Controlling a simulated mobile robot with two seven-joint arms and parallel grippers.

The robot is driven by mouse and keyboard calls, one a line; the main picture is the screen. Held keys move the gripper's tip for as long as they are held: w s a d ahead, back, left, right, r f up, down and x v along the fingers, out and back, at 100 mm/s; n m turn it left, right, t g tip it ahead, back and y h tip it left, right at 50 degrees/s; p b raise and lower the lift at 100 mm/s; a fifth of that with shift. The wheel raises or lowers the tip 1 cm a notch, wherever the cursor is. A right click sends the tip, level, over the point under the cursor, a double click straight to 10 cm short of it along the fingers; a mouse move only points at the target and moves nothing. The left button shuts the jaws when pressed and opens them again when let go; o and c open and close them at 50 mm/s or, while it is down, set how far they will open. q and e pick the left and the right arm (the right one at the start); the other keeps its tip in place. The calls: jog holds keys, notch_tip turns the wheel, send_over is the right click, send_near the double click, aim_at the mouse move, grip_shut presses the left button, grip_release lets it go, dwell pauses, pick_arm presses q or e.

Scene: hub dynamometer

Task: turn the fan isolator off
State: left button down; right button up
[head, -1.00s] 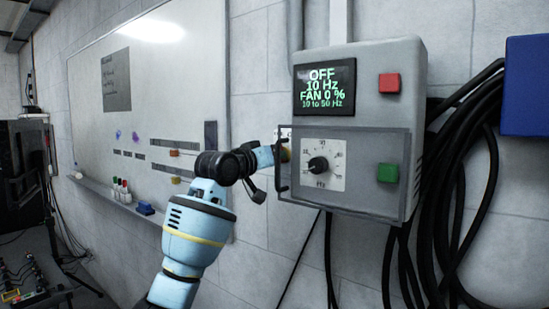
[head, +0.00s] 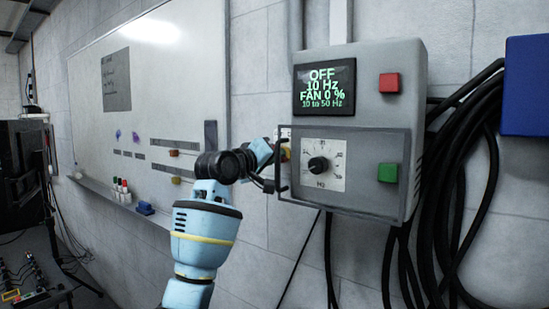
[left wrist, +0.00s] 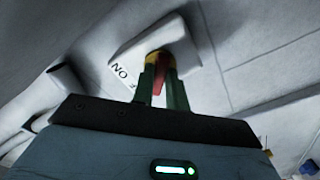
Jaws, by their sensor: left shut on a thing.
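The fan isolator (left wrist: 190,50) is a pale box with a yellow collar and a red handle (left wrist: 159,84) in the left wrist view. Lettering that looks like an inverted "ON" shows beside it. My left gripper (left wrist: 163,90) is shut on the red handle, with a green finger on each side. In the head view my left gripper (head: 270,155) reaches the left side of the grey drive box (head: 372,60), where the isolator (head: 285,152) is mostly hidden. The handle's exact angle is hard to tell. My right gripper is not in view.
The drive box's display (head: 325,87) reads OFF, 10 Hz, FAN 0 %. A clear cover with a black pull (head: 282,172) lies over the dial (head: 318,165) and green button (head: 387,173). A red button (head: 389,83) is above. Black cables (head: 470,150) hang at right.

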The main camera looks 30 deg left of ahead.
pick_arm(q)
jog(key=c, duration=1.4)
grip_release()
jog(key=s, duration=0.8)
jog(key=shift+a, duration=0.3)
jog(key=shift+w, duration=0.1)
